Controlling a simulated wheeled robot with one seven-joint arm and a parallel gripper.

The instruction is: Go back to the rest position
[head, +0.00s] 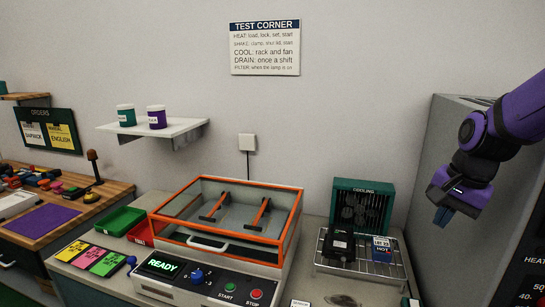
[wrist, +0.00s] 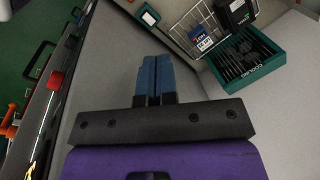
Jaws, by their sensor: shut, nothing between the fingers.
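My gripper (head: 443,216) hangs at the right in the head view, in front of the grey cabinet and above and to the right of the cooling rack. In the wrist view its two blue fingers (wrist: 154,80) are pressed together with nothing between them. It touches nothing that I can see.
A large grey cabinet (head: 426,165) stands close on the right. The wire cooling rack (head: 335,265) holds a black item (head: 339,244) and a blue pack (head: 381,249), before a green fan (head: 361,205). An orange-rimmed shaker (head: 215,240) with a READY display stands mid-bench.

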